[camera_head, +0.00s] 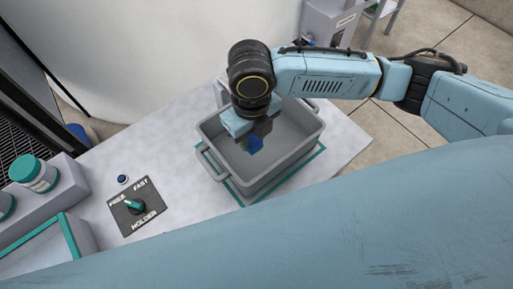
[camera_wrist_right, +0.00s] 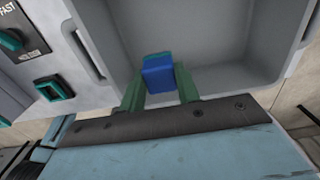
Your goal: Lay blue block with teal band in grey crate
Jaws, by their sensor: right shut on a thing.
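The blue block (camera_head: 256,144) is small in the head view. In the wrist view the block (camera_wrist_right: 158,78) is blue with a teal strip along its far edge. My right gripper (camera_head: 251,137) points down over the grey crate (camera_head: 287,168). In the wrist view its two green fingers (camera_wrist_right: 159,90) are shut on the block from both sides. The crate's grey interior (camera_wrist_right: 215,35) lies behind the block. The block is within the crate's outline; I cannot tell whether it touches the floor. My left gripper is not in view.
The crate stands inside a teal outline on a pale table (camera_head: 175,140). A dark dial panel (camera_head: 136,207) with a teal knob and a blue button (camera_head: 122,179) are to its left. A teal-lidded jar (camera_head: 33,172) stands further left.

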